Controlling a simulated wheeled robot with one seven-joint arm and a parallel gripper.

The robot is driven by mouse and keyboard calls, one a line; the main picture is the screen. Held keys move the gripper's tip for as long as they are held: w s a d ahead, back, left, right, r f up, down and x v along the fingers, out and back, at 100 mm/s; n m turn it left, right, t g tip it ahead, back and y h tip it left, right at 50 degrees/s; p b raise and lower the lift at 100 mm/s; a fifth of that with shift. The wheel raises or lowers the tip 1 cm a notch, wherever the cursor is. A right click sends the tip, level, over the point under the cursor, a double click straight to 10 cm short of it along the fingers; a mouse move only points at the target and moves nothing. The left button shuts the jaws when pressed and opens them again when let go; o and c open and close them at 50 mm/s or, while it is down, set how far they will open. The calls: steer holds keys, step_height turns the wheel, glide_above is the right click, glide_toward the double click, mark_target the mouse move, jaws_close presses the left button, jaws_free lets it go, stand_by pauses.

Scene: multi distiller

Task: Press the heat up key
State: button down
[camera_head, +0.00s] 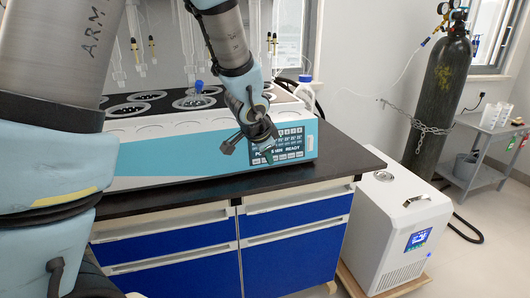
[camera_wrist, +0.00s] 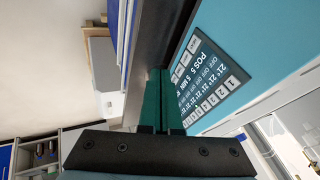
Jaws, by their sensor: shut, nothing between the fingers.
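The multi distiller (camera_head: 190,155) is a long teal and white unit on a black-topped bench. In the wrist view the panel (camera_wrist: 208,75) appears turned sideways, beside my shut, empty green fingers (camera_wrist: 163,80). The heat up key's label is too small to read. I cannot tell whether the fingertips touch the panel.
The black bench top (camera_head: 345,160) has blue drawers below. A white chiller box (camera_head: 400,225) stands on the floor to the right. A chained gas cylinder (camera_head: 440,105) and a grey cart (camera_head: 485,140) are behind it. A white bottle (camera_head: 305,92) stands behind the distiller.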

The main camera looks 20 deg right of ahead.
steer(key=shift+w+d+f+p, duration=0.3)
steer(key=shift+w+f, duration=0.2)
steer(key=shift+w, duration=0.35)
steer(key=shift+w+d+f+p, duration=0.2)
steer(key=shift+w+f+p, duration=0.25)
steer(key=shift+w, duration=0.35)
steer(key=shift+w+d+f+p, duration=0.3)
steer(key=shift+w+f, duration=0.2)
steer(key=shift+w, duration=0.35)
steer(key=shift+a, duration=0.1)
